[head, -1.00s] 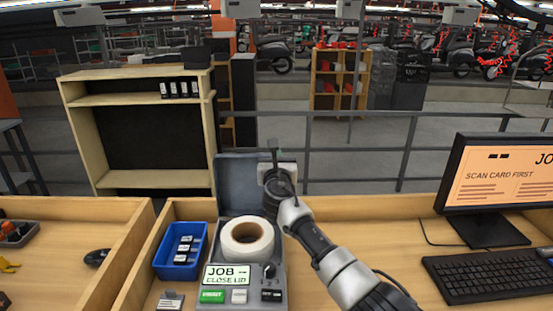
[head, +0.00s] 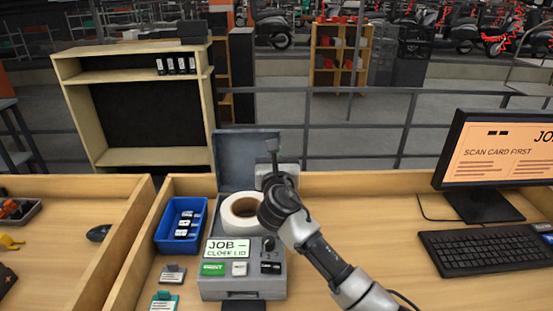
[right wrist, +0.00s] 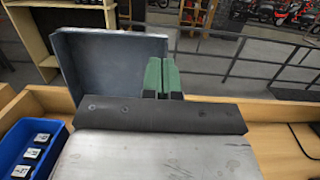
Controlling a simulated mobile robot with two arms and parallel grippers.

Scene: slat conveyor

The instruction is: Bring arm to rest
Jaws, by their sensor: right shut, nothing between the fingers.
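My right gripper (head: 272,148) reaches in from the right and stands above the right side of the grey label printer (head: 242,287), in front of its raised lid (head: 235,152). In the right wrist view its green fingers (right wrist: 161,78) are together with nothing between them, and the lid (right wrist: 108,62) stands behind them. My wrist covers part of the right edge of the white label roll (head: 228,225), which sits in the open printer. The printer's screen (head: 228,249) reads JOB and CLOSE LID. My left gripper is not in view.
A blue bin (head: 163,240) with small labelled pieces stands left of the printer. A monitor (head: 490,165) and keyboard (head: 485,251) are at the right. A wooden rim (head: 350,184) bounds the desk at the back. The desktop between my arm and the keyboard is clear.

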